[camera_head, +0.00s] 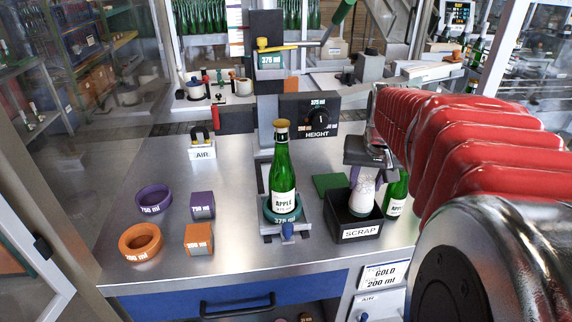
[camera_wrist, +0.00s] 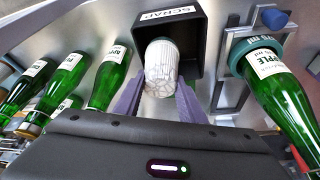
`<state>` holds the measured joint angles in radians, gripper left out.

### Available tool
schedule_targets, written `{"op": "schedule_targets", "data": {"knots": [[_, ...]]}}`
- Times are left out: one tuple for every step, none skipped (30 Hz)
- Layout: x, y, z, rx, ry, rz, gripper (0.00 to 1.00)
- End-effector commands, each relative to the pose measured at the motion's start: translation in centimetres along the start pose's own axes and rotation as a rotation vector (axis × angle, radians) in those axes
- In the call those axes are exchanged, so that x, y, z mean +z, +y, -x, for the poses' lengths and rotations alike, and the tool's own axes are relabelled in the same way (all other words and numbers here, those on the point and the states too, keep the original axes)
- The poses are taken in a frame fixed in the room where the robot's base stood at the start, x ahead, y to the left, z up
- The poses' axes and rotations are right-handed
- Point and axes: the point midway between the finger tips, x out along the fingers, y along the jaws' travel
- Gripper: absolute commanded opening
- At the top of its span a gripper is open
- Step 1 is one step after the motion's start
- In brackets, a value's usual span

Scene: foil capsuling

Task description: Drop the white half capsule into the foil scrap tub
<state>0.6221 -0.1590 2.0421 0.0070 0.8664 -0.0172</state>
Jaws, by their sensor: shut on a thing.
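The white half capsule (camera_wrist: 161,66) is a crumpled white sleeve with faint markings. My gripper (camera_wrist: 160,92) is shut on it, one purple finger on each side. In the head view the capsule (camera_head: 361,196) hangs below the dark gripper body, at the black foil scrap tub (camera_head: 357,234) labelled SCRAP. In the wrist view the capsule overlaps the opening of the tub (camera_wrist: 196,38). The capsule's lower end is hidden behind the tub's front wall in the head view, and I cannot tell whether it touches the tub.
A green APPLE bottle (camera_head: 284,165) with a gold top stands on the 375 ml seat left of the tub. Other green bottles (camera_head: 396,194) stand close on the tub's right. Purple and orange rings (camera_head: 140,242) and blocks (camera_head: 199,239) lie on the left of the steel bench.

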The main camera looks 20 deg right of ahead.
Motion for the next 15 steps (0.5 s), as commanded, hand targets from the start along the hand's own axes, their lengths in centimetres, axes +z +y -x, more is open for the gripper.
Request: {"op": "schedule_targets", "data": {"knots": [[0.2,0.0,-0.5,0.000,-0.003,0.000,0.29],[0.3,0.0,-0.8,0.000,-0.002,0.000,0.29],[0.5,0.0,-1.1,0.000,-0.002,0.000,0.29],[0.6,0.0,-1.4,0.000,-0.002,0.000,0.29],[0.7,0.0,-1.6,0.000,-0.002,0.000,0.29],[0.8,0.0,-1.8,0.000,-0.001,0.000,0.29],[0.8,0.0,-1.9,0.000,0.000,0.000,0.29],[0.8,0.0,-2.1,0.000,0.000,0.000,0.29],[0.9,0.0,-2.2,0.000,0.000,0.000,0.29],[1.0,0.0,-2.3,0.000,0.000,0.000,0.29],[1.0,0.0,-2.3,0.000,0.000,0.000,0.29],[1.0,0.0,-2.4,0.000,0.000,0.000,0.29],[1.0,0.0,-2.4,0.000,0.000,0.000,0.29],[1.0,0.0,-2.4,0.000,0.000,0.000,0.29],[1.0,0.0,-2.4,0.000,0.000,0.000,0.29]]}}
